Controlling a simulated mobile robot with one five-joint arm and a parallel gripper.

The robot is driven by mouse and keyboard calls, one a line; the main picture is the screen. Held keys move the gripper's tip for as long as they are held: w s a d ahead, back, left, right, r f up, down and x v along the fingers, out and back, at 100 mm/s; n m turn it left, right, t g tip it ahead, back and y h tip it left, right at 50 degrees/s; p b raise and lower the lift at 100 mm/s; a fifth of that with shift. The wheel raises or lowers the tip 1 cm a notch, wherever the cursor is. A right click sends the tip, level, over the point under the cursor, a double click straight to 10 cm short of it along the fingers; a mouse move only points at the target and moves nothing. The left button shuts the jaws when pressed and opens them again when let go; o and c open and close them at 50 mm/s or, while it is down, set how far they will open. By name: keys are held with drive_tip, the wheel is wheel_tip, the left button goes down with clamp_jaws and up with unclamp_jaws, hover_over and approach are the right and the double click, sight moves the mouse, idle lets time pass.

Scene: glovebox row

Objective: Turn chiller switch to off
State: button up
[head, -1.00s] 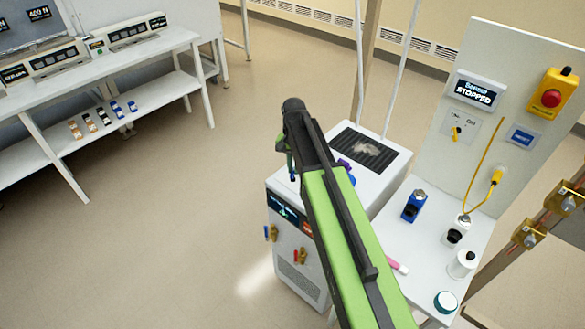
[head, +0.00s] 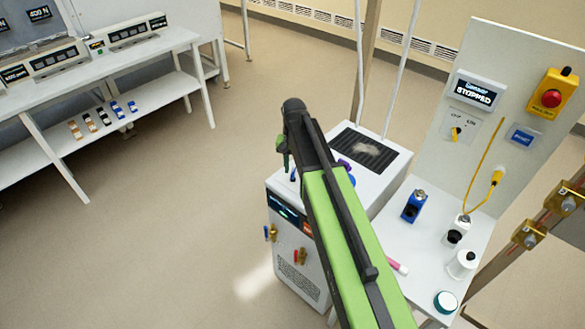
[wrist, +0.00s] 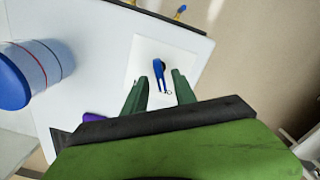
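The chiller is a white cabinet (head: 378,190) with a dark vent on top, partly hidden behind my arm in the head view. In the wrist view a blue lever switch (wrist: 158,72) stands on a square white plate (wrist: 180,53) on a white surface. My gripper (wrist: 159,82) is open, its two green fingers apart on either side of the lever's lower end. I cannot tell whether either finger touches it. In the head view my gripper (head: 284,158) is at the chiller's near-left top edge, with only a bit of blue visible beside it.
A blue-ended cylinder (wrist: 25,75) stands left of the fingers in the wrist view. A bench (head: 440,270) with bottles and an upright panel stands right. Open floor lies left.

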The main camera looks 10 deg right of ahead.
wheel_tip(320, 180, up, 17)
drive_tip(key=p, duration=1.7)
drive_tip(key=shift+r, duration=0.2)
drive_tip(key=b, duration=0.8)
approach(294, 170)
drive_tip(key=s, duration=0.5)
drive_tip(key=s+f+n+b, duration=0.2)
drive_tip(key=s+n+b, duration=0.1)
drive_tip(key=s, duration=0.7)
drive_tip(key=shift+s+f+n, duration=0.2)
drive_tip(key=shift+f+n, duration=0.1)
drive_tip(key=shift+n, duration=0.5)
